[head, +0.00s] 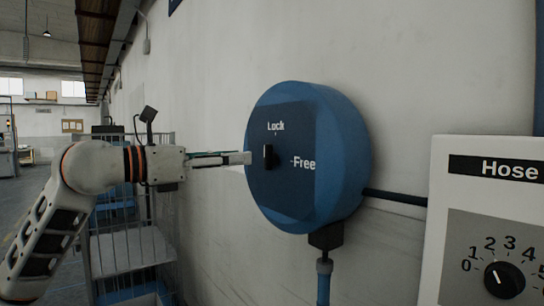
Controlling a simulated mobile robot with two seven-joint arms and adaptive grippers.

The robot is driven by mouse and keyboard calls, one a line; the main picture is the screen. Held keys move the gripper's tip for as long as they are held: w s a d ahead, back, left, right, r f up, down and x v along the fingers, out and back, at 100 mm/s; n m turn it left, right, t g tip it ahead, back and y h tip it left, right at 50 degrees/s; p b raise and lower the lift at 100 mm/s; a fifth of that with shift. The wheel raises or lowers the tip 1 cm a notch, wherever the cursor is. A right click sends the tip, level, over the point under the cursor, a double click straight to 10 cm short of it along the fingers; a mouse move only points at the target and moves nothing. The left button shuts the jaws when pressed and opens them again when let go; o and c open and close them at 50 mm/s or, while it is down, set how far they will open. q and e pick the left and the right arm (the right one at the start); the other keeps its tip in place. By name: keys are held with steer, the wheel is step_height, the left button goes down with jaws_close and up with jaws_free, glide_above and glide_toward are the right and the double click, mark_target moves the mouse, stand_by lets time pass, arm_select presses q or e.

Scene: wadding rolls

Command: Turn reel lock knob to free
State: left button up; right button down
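The reel lock knob (269,157) is a small black upright bar on the dark square face of the round blue reel (345,150). It stands vertical, in line with the "Lock" mark above it; the "Free" mark is to its right. My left gripper (246,158) comes in from the left, with its fingertips just left of the knob in the picture. The fingers overlap one another from this side, so their opening is unclear. I cannot tell whether they touch the knob. My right gripper is not in view.
A white panel (485,210) labelled "Hose", with a numbered dial (504,280), stands at the lower right. A dark pipe (395,197) runs right from the reel and a blue hose (323,283) hangs below. A wire shelf cart (130,250) stands behind my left arm.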

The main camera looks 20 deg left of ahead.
mark_target(264, 154)
arm_select(q)
steer(key=p+x, duration=0.1)
steer(key=x, duration=0.6)
steer(key=shift+w+d, duration=0.1)
steer(key=shift+w, duration=0.25)
steer(key=shift+r, duration=0.1)
steer(key=c, duration=0.8)
